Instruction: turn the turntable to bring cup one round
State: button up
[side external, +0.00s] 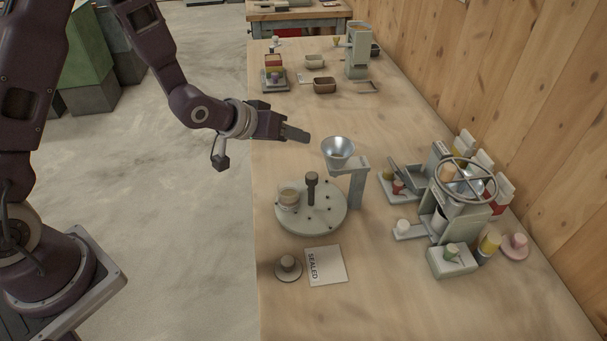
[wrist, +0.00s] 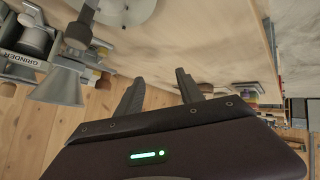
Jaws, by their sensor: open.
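The turntable (side external: 325,220) is a round grey disc with small dark dots, lying on the bench. A dark upright post with a knob (side external: 312,188) stands at its middle. One small clear cup (side external: 289,198) with tan contents stands on the disc's left side; I cannot read a number on it. A metal funnel (side external: 338,152) on a grey stand (side external: 357,185) is over the disc's far right side. My gripper (side external: 305,136) is open and empty, above the bench behind the turntable and apart from it. In the wrist view its fingers (wrist: 160,76) are spread, with part of the disc (wrist: 130,8) at the top.
A card marked SEALED (side external: 325,265) and a round lid with a knob (side external: 288,267) lie in front of the turntable. A grinder with a wheel (side external: 465,182) stands to the right. The bench left of the disc is clear.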

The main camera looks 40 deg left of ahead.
jog(key=s+d+m+h, duration=0.25)
jog(key=m+h, duration=0.25)
jog(key=m, duration=0.3)
jog(key=m+g+h, duration=0.3)
jog(key=m+h, duration=0.1)
jog(key=m, duration=0.2)
send_near(311, 192)
notch_tip(311, 192, up, 3)
jog(key=w, duration=0.2)
jog(key=x, duration=0.4)
jog(key=s+x, duration=0.1)
jog(key=x, duration=0.2)
jog(key=shift+d, duration=0.2)
jog(key=shift+w+d+f, duration=0.1)
jog(key=shift+w+d, duration=0.05)
jog(key=shift+d, duration=0.05)
grip_shut()
